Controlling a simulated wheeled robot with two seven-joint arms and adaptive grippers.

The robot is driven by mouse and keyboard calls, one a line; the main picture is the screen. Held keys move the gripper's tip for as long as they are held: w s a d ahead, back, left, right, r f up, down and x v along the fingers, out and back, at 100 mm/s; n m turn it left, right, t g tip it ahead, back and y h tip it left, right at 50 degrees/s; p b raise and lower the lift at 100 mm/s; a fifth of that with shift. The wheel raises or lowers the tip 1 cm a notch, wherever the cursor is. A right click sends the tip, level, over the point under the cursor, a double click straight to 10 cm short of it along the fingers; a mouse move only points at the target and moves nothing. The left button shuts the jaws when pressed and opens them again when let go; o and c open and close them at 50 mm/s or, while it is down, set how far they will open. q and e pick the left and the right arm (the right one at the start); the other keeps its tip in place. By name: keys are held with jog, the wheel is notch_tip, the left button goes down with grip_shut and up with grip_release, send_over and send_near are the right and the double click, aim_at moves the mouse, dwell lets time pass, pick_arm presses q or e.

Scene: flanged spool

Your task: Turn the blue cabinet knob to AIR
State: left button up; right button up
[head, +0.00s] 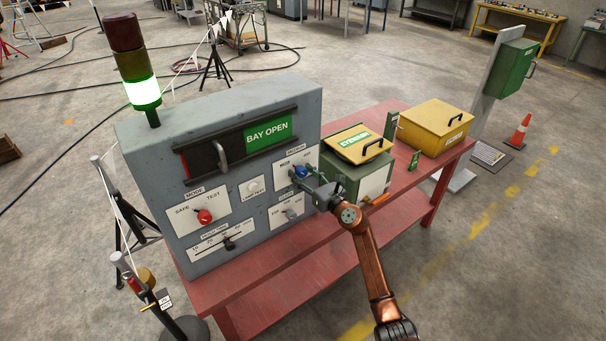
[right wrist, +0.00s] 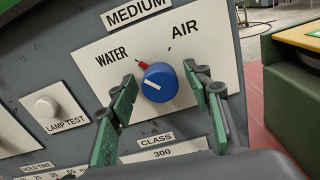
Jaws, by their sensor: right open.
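The blue knob (right wrist: 160,84) is on a white plate headed MEDIUM on the grey cabinet (head: 150,148). The word AIR (right wrist: 184,29) is at the plate's upper right. In the head view the blue knob (head: 301,170) is at the cabinet's right side. My right gripper (head: 309,181) is at the knob, open. In the right wrist view its green-padded fingers (right wrist: 164,88) stand on either side of the knob, with visible gaps. My left gripper is not in view.
A red knob (head: 204,216), a LAMP TEST button (right wrist: 46,106) and a CLASS selector (head: 291,212) are on the same panel. A green box with a yellow lid (head: 359,139) stands on the red table (head: 418,171), close right of my gripper. A yellow box (head: 436,127) is farther right.

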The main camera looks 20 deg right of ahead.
jog(key=shift+c, duration=0.5)
jog(key=c, duration=1.1)
jog(key=shift+o, duration=0.2)
